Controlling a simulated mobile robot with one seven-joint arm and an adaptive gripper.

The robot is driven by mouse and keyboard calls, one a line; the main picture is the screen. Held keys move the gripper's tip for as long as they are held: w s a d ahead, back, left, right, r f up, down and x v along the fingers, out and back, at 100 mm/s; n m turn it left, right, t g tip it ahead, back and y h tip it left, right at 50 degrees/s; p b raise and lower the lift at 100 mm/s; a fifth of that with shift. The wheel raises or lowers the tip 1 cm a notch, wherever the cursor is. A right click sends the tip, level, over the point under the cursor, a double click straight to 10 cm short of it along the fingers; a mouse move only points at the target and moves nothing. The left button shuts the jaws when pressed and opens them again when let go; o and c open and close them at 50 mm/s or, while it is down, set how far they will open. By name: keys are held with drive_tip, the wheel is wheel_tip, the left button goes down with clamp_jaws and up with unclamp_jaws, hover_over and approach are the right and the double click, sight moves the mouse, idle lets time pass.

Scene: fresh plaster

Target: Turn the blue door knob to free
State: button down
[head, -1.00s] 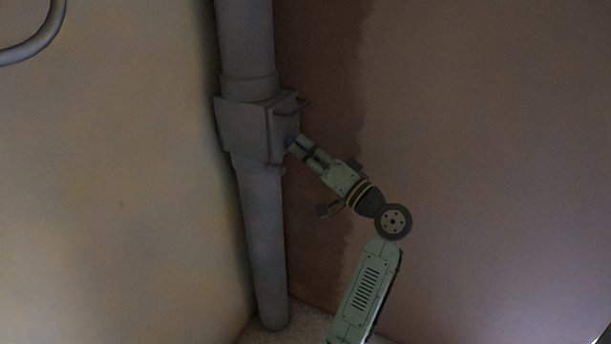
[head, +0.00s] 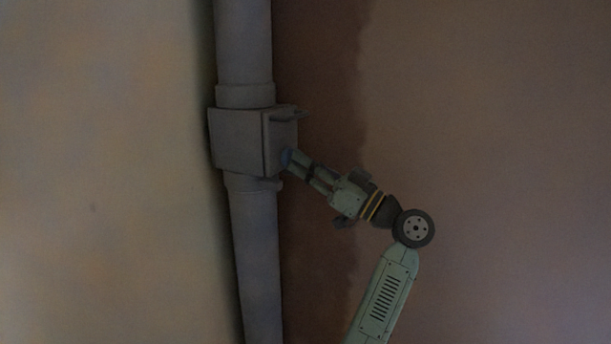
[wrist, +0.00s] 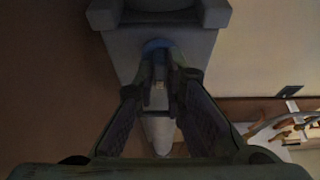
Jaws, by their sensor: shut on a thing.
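The blue door knob (head: 286,158) sits on the right-hand face of a grey box (head: 237,143) on a vertical pipe. In the head view only a small blue part of the knob shows; my gripper covers the rest. My gripper (head: 296,161) reaches it from the lower right and is shut on it. In the wrist view the knob's blue rim (wrist: 157,44) shows just beyond my gripper's fingertips (wrist: 160,68). I cannot tell from these frames which way the knob is turned.
The grey pipe (head: 256,265) runs up and down beside a pale wall (head: 100,180) on the left and a brown wall (head: 500,120) on the right. A small dark handle-like piece (head: 287,113) juts from the box above the knob. Shelf-like clutter (wrist: 285,122) shows at right in the wrist view.

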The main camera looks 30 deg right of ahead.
drive_tip(key=shift+w+a+r+n, duration=0.1)
drive_tip(key=shift+w+a+n, duration=0.05)
drive_tip(key=shift+w+n, duration=0.2)
drive_tip(key=c, duration=1.7)
unclamp_jaws()
drive_tip(key=shift+o, duration=0.2)
drive_tip(key=shift+s, duration=0.1)
drive_tip(key=shift+s, duration=0.15)
drive_tip(key=v, duration=1.2)
